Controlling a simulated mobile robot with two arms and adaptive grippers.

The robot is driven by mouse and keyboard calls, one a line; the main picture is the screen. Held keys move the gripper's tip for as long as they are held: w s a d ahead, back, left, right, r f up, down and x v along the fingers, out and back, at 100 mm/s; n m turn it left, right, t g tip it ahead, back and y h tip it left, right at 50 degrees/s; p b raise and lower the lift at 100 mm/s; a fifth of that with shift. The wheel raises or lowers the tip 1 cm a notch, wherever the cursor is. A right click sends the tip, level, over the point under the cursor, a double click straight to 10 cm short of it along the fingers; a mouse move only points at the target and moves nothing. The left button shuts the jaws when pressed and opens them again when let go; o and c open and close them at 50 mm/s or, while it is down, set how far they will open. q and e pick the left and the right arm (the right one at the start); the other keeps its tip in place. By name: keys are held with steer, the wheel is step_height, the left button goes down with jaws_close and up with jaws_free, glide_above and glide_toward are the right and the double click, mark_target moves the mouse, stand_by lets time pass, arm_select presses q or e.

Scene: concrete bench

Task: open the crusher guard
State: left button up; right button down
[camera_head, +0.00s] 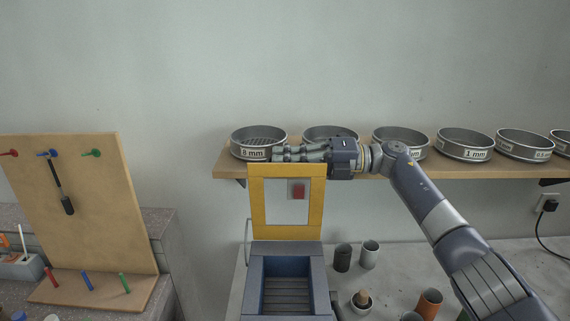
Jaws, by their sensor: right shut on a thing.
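The crusher guard (260,230) is a yellow frame with a clear window. It stands upright at the back of the crusher (248,285), whose blue-lined opening with dark slats shows uncovered in front. My right gripper (285,153) comes in from the right at the guard's top edge, its fingers pointing left. It is shut on the guard there; the exact contact is hard to see. My left gripper is not in view.
A wooden shelf (480,168) behind carries several sieves. A pegboard (100,200) with a hanging black-handled tool stands at left. Several small cups, one of them orange (430,303), stand right of the crusher. A red button (298,191) shows through the guard's window.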

steer(key=shift+w+f, duration=0.1)
steer(key=shift+w, duration=0.1)
stand_by(0.3)
steer(key=c, duration=1.8)
jaws_free()
steer(key=shift+d, duration=0.1)
